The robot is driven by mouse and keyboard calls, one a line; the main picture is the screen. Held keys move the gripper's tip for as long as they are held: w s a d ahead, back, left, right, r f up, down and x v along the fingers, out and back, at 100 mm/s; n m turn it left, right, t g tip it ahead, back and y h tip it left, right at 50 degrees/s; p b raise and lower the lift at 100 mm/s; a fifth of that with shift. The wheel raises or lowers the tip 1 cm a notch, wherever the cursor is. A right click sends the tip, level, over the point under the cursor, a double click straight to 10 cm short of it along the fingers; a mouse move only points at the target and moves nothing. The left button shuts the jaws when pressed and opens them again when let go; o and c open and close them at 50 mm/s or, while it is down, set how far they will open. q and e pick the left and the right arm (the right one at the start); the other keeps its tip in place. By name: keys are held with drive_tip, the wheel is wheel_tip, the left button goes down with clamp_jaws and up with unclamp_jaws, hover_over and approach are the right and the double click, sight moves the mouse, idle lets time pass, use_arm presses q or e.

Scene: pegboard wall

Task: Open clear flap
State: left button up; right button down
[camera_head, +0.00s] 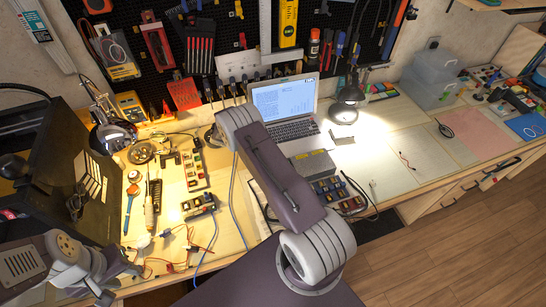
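No clear flap can be made out for certain. A see-through grey-blue box (426,80) stands at the back right of the bench. Its top looks closed, and its lid details are too small to tell. My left gripper (116,279) is at the lower left, low over the front left of the bench and far from the box. Its fingers are small and dark, and their opening is unclear. A large purple-grey arm link of mine crosses the middle of the view and hides part of the bench. My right gripper is not seen.
A laptop (285,105) stands at the back, with a lit lamp (347,103) to its right. A dark monitor (62,170) is at the left. Tools and wires lie on the left bench. A pink mat (468,138) lies at the right. Tools hang on the pegboard (225,30).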

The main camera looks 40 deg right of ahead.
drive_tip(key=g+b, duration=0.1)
drive_tip(key=b, duration=0.2)
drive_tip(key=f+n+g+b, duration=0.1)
drive_tip(key=b, duration=0.1)
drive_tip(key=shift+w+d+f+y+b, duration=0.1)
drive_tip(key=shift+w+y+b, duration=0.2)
drive_tip(key=shift+b, duration=0.1)
use_arm(q)
wheel_tip(320, 180, down, 9)
drive_tip(key=b, duration=0.1)
drive_tip(key=shift+r+b, duration=0.2)
drive_tip(key=shift+b, duration=0.15)
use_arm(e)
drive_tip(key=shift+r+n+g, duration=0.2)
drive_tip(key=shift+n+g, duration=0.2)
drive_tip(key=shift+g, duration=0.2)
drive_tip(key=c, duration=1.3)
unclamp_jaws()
